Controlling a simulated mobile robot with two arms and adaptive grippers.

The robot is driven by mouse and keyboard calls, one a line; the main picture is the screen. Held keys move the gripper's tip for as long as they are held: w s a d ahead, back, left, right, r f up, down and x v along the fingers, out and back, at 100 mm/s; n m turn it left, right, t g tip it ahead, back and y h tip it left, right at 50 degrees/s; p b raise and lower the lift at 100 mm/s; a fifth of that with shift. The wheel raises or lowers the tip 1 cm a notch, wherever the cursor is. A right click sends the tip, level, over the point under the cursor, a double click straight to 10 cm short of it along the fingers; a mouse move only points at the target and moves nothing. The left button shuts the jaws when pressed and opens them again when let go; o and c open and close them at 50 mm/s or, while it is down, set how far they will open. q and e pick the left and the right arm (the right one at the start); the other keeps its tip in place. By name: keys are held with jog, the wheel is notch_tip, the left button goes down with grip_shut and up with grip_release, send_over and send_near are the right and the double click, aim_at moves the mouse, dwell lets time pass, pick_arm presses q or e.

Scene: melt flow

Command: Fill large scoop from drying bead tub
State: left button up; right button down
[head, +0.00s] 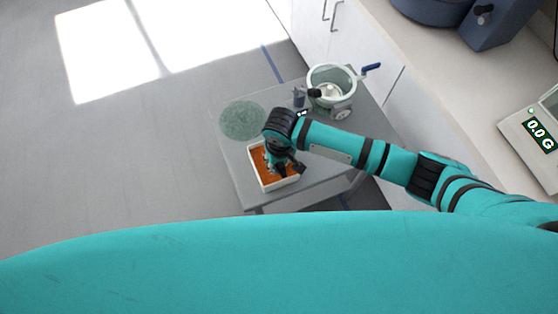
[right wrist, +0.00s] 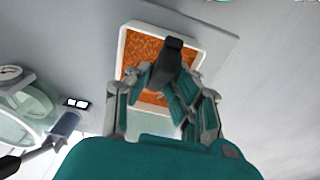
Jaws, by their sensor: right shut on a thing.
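The drying bead tub (head: 281,185) is a shallow white rectangular tray of orange beads on the grey table. It also shows in the right wrist view (right wrist: 123,45). My right gripper (head: 281,163) is low over the tub, pointing down. In the right wrist view the fingers (right wrist: 180,85) are shut on a dark piece, the large scoop (right wrist: 173,52), which shows in front of the beads. The scoop's bowl is hidden or cannot be made out, so I cannot tell whether it holds beads. My left gripper is not in view.
A round green translucent disc (head: 242,120) lies at the table's left edge. A balance (head: 528,120) reading 0.0 g sits on the counter (head: 440,65) at right.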

aim_at(284, 172)
dwell(0.6)
jog(key=shift+s+d+r+t+p, duration=0.2)
jog(key=shift+s+t+p, duration=0.3)
jog(key=shift+p, duration=0.4)
jog(key=shift+s+d+r+t+y+p, duration=0.1)
jog(key=shift+s+t+y+p, duration=0.1)
jog(key=shift+s+p, duration=0.25)
jog(key=shift+s+d+r+t+y+p, duration=0.1)
jog(key=shift+s+t+p, duration=0.1)
jog(key=shift+s+p, duration=0.2)
jog(key=shift+s+d+t, duration=0.1)
jog(key=shift+s+t, duration=0.15)
jog(key=shift+t, duration=0.15)
